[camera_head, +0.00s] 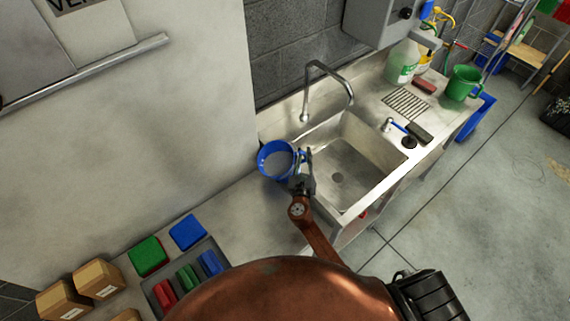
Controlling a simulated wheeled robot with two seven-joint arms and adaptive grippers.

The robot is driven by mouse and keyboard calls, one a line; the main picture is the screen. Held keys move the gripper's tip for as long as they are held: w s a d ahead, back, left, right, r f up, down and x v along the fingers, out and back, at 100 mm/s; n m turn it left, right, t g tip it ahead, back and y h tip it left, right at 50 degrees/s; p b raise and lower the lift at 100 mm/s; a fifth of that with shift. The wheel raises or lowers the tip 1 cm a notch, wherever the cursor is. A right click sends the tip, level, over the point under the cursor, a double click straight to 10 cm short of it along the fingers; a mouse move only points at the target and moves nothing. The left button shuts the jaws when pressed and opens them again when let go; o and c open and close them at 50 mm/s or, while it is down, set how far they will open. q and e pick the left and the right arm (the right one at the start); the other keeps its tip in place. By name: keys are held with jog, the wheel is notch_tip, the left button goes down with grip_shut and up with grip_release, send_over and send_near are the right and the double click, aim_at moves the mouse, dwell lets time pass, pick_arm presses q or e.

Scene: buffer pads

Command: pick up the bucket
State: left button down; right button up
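A blue bucket (265,168) with a pale grey inside stands at the left end of the sink, by the counter's back wall. My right gripper (303,164) is at the bucket's right side, its fingertips at or very near the rim. The view is too small to tell whether the fingers are closed on the rim or only beside it. The gripper hides part of the bucket's right side. My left gripper is not in view.
The steel sink (377,152) and its tall faucet (327,68) are right of the bucket. A green jug (462,82) and a bottle (403,62) stand farther right. Coloured pads (187,232) and cardboard boxes (97,279) are at lower left. Bare counter lies between pads and bucket.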

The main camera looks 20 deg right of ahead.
jog(key=shift+w+d, duration=0.1)
jog(key=shift+w, duration=0.1)
jog(key=shift+s, duration=0.1)
jog(key=shift+c, duration=0.5)
grip_shut()
jog(key=shift+r, duration=0.2)
